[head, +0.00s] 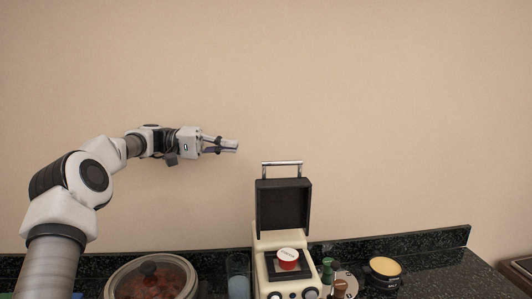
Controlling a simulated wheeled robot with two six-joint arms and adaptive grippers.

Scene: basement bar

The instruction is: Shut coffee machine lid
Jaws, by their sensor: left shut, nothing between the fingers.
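The coffee machine (265,240) is cream-coloured with knobs on its front and stands on the counter. Its dark lid (284,206) is raised upright, with a metal bar handle (282,164) at the top. A round red and white item (288,255) sits in the open machine under the lid. My left gripper (236,146) is shut and empty. It is in the air to the left of the lid and a little higher than the handle, apart from it, pointing right. My right gripper is not in view.
A glass-lidded pot (152,279) with red contents stands left of the machine, with a clear glass (238,272) between. Bottles (327,272) and a small dark pot (383,272) with yellow contents are to the right. A dark counter (434,268) runs along the bare wall.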

